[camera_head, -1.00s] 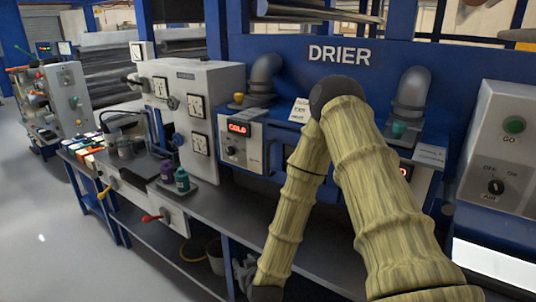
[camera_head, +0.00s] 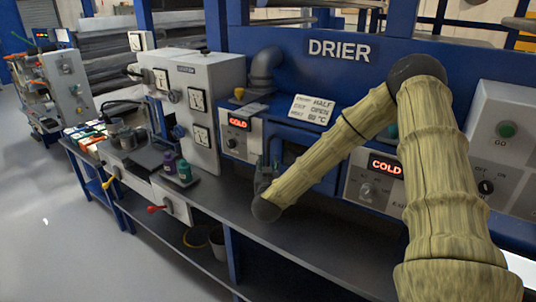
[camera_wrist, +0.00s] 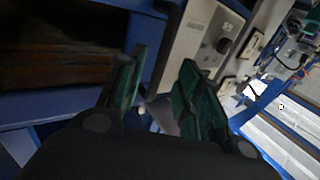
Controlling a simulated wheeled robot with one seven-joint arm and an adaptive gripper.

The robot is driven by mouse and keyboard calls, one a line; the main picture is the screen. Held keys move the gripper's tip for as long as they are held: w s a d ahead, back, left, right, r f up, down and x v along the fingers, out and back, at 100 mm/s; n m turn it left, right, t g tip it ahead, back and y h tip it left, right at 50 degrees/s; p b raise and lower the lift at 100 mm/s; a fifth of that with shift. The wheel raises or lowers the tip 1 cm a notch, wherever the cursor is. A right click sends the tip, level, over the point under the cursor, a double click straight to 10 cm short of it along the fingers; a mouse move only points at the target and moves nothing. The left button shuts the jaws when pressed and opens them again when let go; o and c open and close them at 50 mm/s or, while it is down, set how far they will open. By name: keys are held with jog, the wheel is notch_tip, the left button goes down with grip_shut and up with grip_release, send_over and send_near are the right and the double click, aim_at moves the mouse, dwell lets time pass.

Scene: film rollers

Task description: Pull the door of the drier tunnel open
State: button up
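The blue drier (camera_head: 285,75) spans the back, with its DRIER sign above. Its tunnel front (camera_head: 290,150) sits between two white control boxes and is largely covered by my arm. I cannot tell whether the door is open or shut. My gripper (camera_head: 265,180) is by the left side of this front, above the grey bench, and is partly hidden by my wrist. In the wrist view my gripper's two dark green fingers (camera_wrist: 160,95) stand apart, with no clear object held between them. A dark, blue-edged area (camera_wrist: 60,50) lies to their left; I cannot tell whether it is the door or an opening.
Control boxes reading COLD stand left (camera_head: 238,135) and right (camera_head: 375,180) of the tunnel front. The grey bench (camera_head: 235,205) runs below. Dark bottles (camera_head: 177,168) stand on it to the left. A notice card (camera_head: 312,108) rests above the front.

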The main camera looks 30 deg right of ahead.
aim_at(268, 157)
jog(key=shift+p+x, duration=0.85)
jog(key=shift+x, duration=2.15)
grip_shut()
